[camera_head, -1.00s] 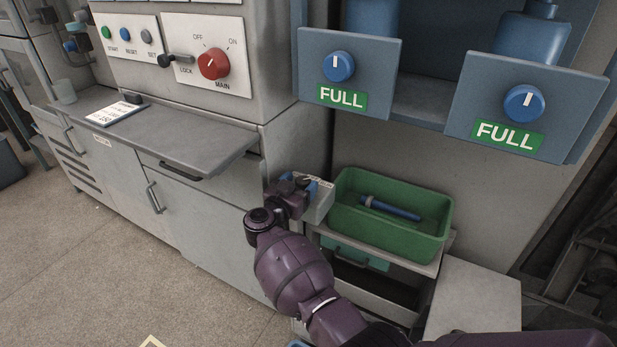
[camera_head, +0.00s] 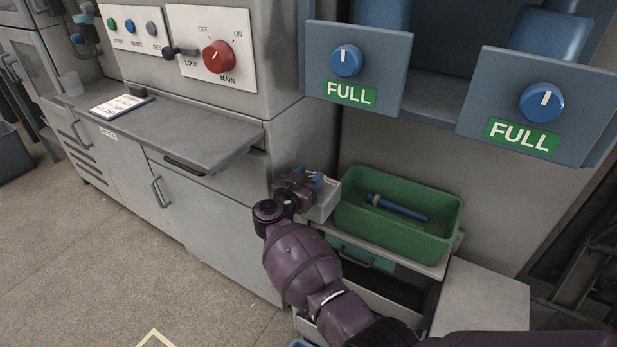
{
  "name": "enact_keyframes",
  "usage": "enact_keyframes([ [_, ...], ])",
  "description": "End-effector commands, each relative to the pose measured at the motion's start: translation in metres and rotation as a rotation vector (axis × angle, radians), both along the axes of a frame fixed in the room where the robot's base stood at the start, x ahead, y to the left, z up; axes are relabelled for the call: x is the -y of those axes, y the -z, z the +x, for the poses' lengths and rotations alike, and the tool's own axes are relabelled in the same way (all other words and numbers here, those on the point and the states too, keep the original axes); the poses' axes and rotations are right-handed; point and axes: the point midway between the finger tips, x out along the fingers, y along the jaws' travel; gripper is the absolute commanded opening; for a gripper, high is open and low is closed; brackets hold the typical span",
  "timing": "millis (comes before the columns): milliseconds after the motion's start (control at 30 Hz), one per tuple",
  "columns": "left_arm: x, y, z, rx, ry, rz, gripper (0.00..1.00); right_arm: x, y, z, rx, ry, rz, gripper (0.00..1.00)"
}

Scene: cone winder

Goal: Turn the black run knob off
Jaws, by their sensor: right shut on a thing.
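A small light grey box (camera_head: 324,207) with a white label stands beside the green bin, low in the middle of the view. My right gripper (camera_head: 318,181) is at the top of this box. Its fingers are closed on the black run knob, which they hide almost wholly, so I cannot read which way the knob points. My left gripper is not in view.
The green bin (camera_head: 385,232) with a blue rod (camera_head: 400,208) sits right of the box. A grey cabinet with a shelf (camera_head: 200,140) and a red MAIN knob (camera_head: 218,57) is at left. Blue panels (camera_head: 375,95) with blue knobs overhang above. The floor (camera_head: 95,250) at left is clear.

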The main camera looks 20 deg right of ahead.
Motion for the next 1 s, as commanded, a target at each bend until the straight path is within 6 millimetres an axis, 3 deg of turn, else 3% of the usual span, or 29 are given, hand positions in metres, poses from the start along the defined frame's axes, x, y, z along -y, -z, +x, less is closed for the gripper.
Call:
enact_keyframes([
  [367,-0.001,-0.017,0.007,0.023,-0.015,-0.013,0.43,0.001,-0.009,0.0,0.006,-0.112,-0.001,0.2],
  [633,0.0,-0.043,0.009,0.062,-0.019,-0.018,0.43,0.001,-0.011,0.0,0.006,-0.329,-0.003,0.2],
  [1000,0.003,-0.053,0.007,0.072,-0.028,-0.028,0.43,0.001,-0.001,0.0,-0.003,-0.621,-0.003,0.2],
])
